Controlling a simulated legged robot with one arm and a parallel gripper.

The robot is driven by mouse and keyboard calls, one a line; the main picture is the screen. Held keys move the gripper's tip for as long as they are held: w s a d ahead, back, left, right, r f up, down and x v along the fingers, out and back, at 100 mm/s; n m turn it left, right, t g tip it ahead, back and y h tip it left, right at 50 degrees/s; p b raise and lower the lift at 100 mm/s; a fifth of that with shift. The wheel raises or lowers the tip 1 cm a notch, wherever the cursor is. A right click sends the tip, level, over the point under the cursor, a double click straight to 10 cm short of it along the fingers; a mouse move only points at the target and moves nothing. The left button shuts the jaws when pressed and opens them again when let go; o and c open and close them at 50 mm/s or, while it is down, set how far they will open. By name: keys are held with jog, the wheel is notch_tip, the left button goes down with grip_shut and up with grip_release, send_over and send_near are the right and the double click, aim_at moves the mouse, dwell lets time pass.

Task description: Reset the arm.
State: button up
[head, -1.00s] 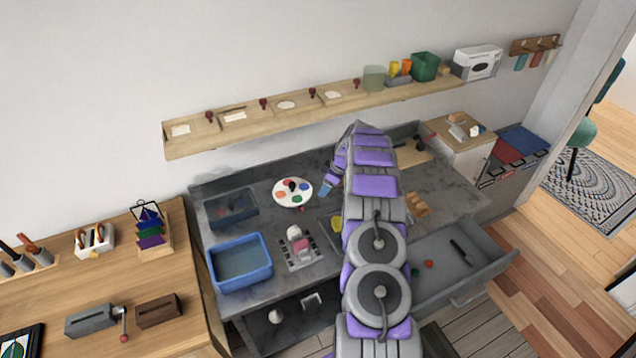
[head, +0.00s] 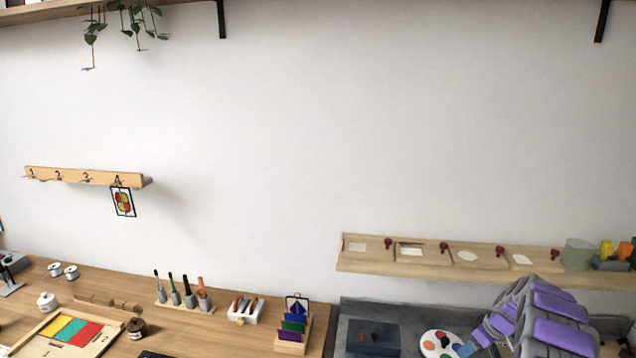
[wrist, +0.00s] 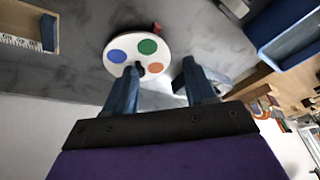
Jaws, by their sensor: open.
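My arm, purple and grey, reaches in from the lower right of the head view. My gripper (wrist: 163,92) shows in the wrist view with its two blue-grey fingers spread apart and nothing between them. Beyond the fingers is a round white palette (wrist: 137,47) with coloured spots on the grey counter. In the head view the palette (head: 440,343) sits just left of my arm's end; the fingertips there are partly cut off by the lower edge.
A wooden shelf (head: 460,262) runs along the wall above the counter. A wooden desk (head: 190,327) holds a tool rack and card holder (head: 293,325). A numbered hook rail (head: 85,177) is on the wall.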

jog(key=s+a+r+m+g, duration=0.1)
jog(key=s+a+r+g, duration=0.1)
jog(key=s+a+r, duration=0.85)
jog(key=s+a+r+m+g, duration=0.15)
jog(key=s+a+r, duration=0.55)
jog(key=a, duration=0.7)
jog(key=s+a+r+m+h, duration=0.1)
jog(key=s+a, duration=0.1)
jog(key=s, duration=0.7)
jog(key=s+a+r+m+g+h, duration=0.1)
jog(key=s+a, duration=0.2)
jog(key=s, duration=0.6)
jog(key=s+a+r+m, duration=0.1)
jog(key=s+a, duration=0.1)
jog(key=s, duration=0.8)
jog(key=shift+a+h, duration=0.35)
jog(key=shift+h, duration=0.05)
